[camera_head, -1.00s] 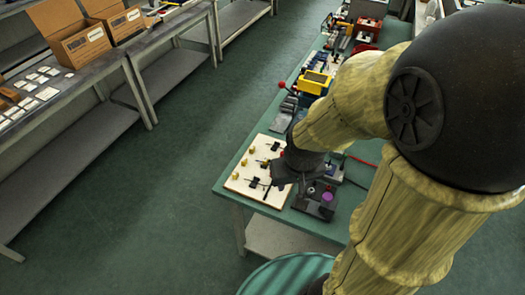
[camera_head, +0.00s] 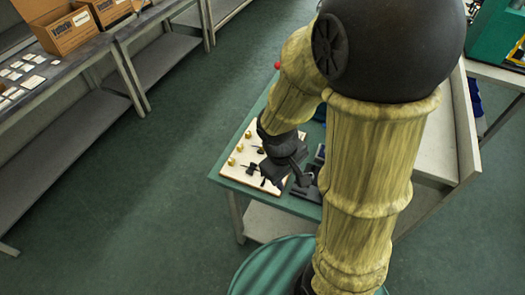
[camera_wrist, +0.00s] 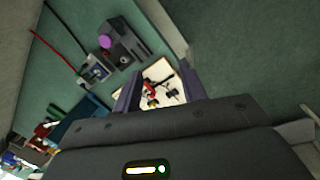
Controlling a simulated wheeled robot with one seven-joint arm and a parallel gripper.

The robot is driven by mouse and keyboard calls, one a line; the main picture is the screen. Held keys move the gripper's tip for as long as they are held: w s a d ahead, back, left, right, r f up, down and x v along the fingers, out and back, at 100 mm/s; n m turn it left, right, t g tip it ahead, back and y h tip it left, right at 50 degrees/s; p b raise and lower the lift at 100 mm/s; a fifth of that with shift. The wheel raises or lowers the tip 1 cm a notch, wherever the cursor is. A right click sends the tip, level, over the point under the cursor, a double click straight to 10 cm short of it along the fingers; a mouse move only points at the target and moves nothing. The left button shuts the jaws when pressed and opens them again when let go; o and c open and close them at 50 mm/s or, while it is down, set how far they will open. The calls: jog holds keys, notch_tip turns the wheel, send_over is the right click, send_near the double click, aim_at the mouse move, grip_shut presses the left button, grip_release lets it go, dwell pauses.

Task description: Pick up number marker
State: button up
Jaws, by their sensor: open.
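A cream board (camera_head: 236,174) lies on the near end of the green-topped bench and carries brass knobs (camera_head: 240,147) and small black pieces. My gripper (camera_head: 283,182) is over the board's right side and hides part of it. In the wrist view my gripper (camera_wrist: 156,88) is open, its two dark fingers apart. Between and beyond them the board (camera_wrist: 156,70) shows, with small black and red pieces (camera_wrist: 152,88) on it. Nothing is visibly held. I cannot tell which piece is the number marker; no number is readable.
A dark device with a purple top (camera_wrist: 105,41) stands beside the board. A red cable (camera_wrist: 47,47) and other bench items lie farther off. A grey shelf bench (camera_head: 70,115) with cardboard boxes (camera_head: 63,30) stands at left, across open floor (camera_head: 160,190).

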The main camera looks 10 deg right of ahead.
notch_tip(320, 180, down, 8)
jog(key=w+n+h+b, duration=0.2)
jog(key=n+h+b, duration=0.2)
jog(key=n, duration=0.3)
jog(key=w+a+f+n+t+h+b, duration=0.1)
jog(key=w+a+f+n+t+b, duration=0.6)
jog(key=w+n, duration=0.6)
jog(key=a+f+n+t, duration=0.2)
jog(key=a+n+t, duration=0.1)
jog(key=shift+w+a+t+h, duration=0.25)
jog(key=shift+w+t+h, duration=0.05)
jog(key=shift+h, duration=0.1)
jog(key=shift+f, duration=0.15)
jog(key=p+x, duration=0.1)
jog(key=x, duration=1.1)
jog(key=shift+d+f, duration=0.1)
